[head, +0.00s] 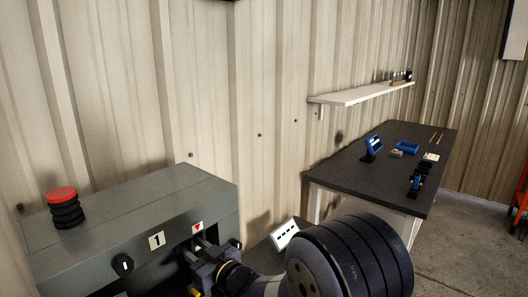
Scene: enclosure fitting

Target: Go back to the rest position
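My gripper (202,254) is at the bottom centre of the head view, right in front of the front face of a grey-green metal enclosure (120,222). Its fingers point at a dark area under a label with a red triangle (197,227). I cannot tell whether the fingers touch anything or hold anything, as the tips are small and dark. My arm fills the bottom centre and hides part of the scene behind it.
The enclosure carries a red-topped black button (64,207), a "1" label (157,240) and black knobs (122,265). A white panel with dark slots (284,234) sits behind my arm. A dark workbench (340,172) with small blue items and a wall shelf (360,94) stand right. Open floor lies at far right.

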